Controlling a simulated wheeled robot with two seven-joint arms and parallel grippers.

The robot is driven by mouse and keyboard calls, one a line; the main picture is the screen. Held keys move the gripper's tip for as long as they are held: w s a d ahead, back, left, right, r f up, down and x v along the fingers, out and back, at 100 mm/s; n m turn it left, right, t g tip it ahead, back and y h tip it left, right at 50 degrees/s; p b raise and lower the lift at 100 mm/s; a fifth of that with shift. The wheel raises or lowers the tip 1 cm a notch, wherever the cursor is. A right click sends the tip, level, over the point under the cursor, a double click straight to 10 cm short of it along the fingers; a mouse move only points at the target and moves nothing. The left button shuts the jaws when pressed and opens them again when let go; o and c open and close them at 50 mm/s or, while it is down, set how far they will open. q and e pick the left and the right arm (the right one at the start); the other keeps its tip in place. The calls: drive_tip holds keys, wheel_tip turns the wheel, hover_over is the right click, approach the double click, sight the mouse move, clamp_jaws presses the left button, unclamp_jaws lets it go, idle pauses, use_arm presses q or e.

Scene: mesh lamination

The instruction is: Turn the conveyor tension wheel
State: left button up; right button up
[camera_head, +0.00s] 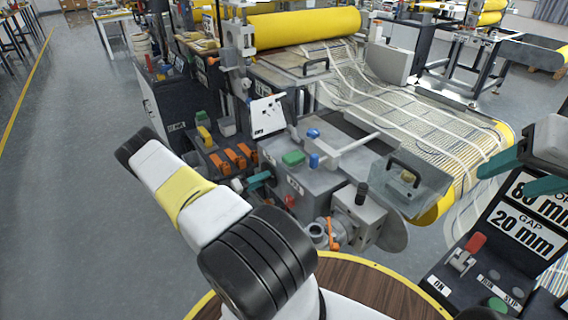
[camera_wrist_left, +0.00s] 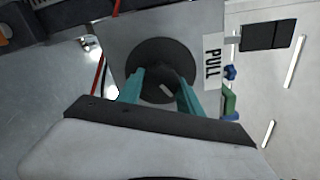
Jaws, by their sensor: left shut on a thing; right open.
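My left gripper (camera_head: 260,180) is at the front side of the grey machine. In the left wrist view its two teal fingers (camera_wrist_left: 161,92) are on either side of a dark round knob (camera_wrist_left: 158,52), with a PULL label (camera_wrist_left: 213,61) to its right. The gripper is shut on this knob; the contact is partly in shadow. I cannot tell from the views whether this knob is the conveyor tension wheel. My right gripper (camera_head: 524,172) is open at the right edge, its teal fingers apart and nothing seen between them.
A control panel (camera_head: 455,285) with a red lever stands at lower right under my right gripper. A crank block (camera_head: 360,220) with a black handle and orange lever is right of my left gripper. The conveyor belt (camera_head: 400,110) lies behind. Open floor (camera_head: 70,200) is at left.

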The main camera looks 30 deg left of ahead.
idle(0.3)
use_arm(q)
drive_tip(key=o, duration=1.4)
drive_tip(key=shift+s+a, duration=0.1)
drive_tip(key=v, duration=0.7)
drive_tip(key=shift+s+a, duration=0.15)
drive_tip(key=shift+s, duration=0.1)
